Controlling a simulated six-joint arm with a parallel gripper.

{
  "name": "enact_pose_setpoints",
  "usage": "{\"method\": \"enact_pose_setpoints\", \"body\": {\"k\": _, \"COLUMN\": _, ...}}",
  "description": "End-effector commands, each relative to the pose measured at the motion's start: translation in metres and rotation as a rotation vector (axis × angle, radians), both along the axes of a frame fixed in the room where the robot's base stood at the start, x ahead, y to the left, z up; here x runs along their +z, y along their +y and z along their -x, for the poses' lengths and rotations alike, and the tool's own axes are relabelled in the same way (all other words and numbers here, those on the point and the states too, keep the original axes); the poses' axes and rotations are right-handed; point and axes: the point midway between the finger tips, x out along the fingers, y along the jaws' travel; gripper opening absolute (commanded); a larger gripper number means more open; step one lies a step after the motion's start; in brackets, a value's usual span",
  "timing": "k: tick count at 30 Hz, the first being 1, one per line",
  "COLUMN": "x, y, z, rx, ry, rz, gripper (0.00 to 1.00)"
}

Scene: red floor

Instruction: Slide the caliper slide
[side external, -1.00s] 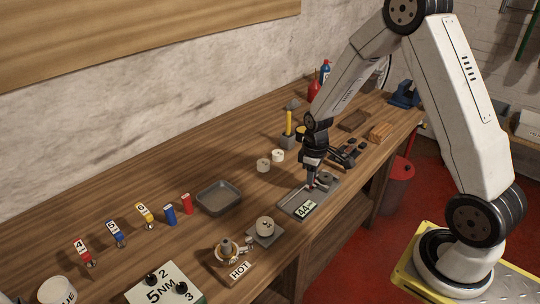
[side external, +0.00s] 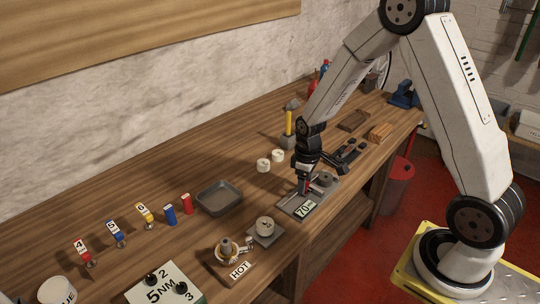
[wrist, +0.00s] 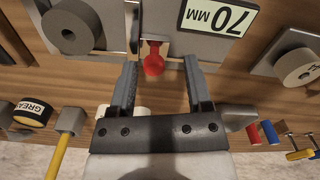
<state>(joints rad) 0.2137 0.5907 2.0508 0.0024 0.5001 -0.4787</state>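The caliper (side external: 287,208) is a grey plate on the bench with a display reading 70 mm (side external: 305,209); the display also shows upside down in the wrist view (wrist: 217,16). The slide's red knob (wrist: 153,62) stands between the two fingers of my gripper (wrist: 160,64), nearer the left finger in that view. The fingers are apart, with a clear gap on the knob's right side; whether the left finger touches it I cannot tell. In the side view my gripper (side external: 305,188) points down at the caliper and hides most of the slide.
A grey ring (wrist: 72,27) sits at the caliper's end. A plate with a pale weight (side external: 265,226) and a grey tray (side external: 219,197) stand to the left.

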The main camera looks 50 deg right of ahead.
Motion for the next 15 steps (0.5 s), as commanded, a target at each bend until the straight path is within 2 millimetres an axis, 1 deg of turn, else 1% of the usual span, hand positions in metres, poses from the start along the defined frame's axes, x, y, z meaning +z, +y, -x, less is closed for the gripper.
{"method": "enact_pose_setpoints", "body": {"k": 8, "x": 0.002, "y": -0.001, "z": 0.000, "rx": -0.001, "ry": 0.000, "rz": 0.001, "gripper": 0.64}}
{"method": "enact_pose_setpoints", "body": {"k": 15, "x": 0.016, "y": -0.001, "z": 0.000, "rx": -0.001, "ry": -0.002, "rz": 0.001, "gripper": 0.64}}
